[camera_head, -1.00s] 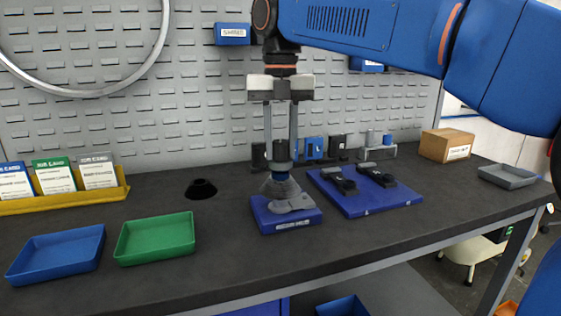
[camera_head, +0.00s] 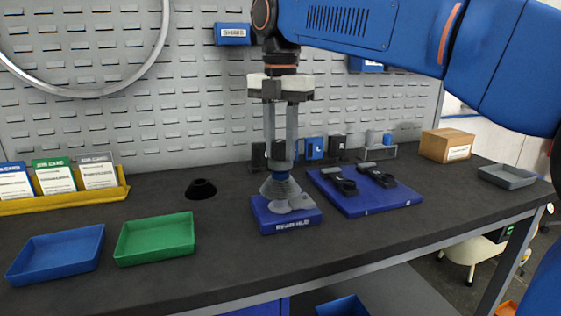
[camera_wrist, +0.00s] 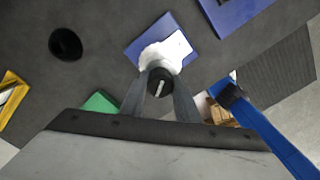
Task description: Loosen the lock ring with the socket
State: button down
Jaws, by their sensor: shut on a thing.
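The rear hub stands on a blue block (camera_head: 291,224) labelled "REAR HUB" on the bench. A grey cone-shaped body (camera_head: 287,192) rises from the block. My gripper (camera_head: 281,168) points straight down above it and is shut on the socket, a dark round piece with a light slot in its top in the wrist view (camera_wrist: 160,84). The socket appears to sit on top of the hub. The lock ring cannot be made out.
A blue tray (camera_head: 58,254) and a green tray (camera_head: 155,239) lie at the left, with a black round holder (camera_head: 201,189) behind them. A blue board (camera_head: 368,200) with black pedals lies just right of the hub. A cardboard box (camera_head: 447,146) and a grey tray (camera_head: 507,176) are farther right.

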jog(key=m, duration=1.4)
jog(key=shift+m, duration=0.4)
jog(key=m, duration=0.4)
jog(key=shift+m, duration=0.4)
jog(key=shift+f, duration=0.9)
dwell(1.1)
jog(key=c, duration=2.3)
grip_release()
grip_shut()
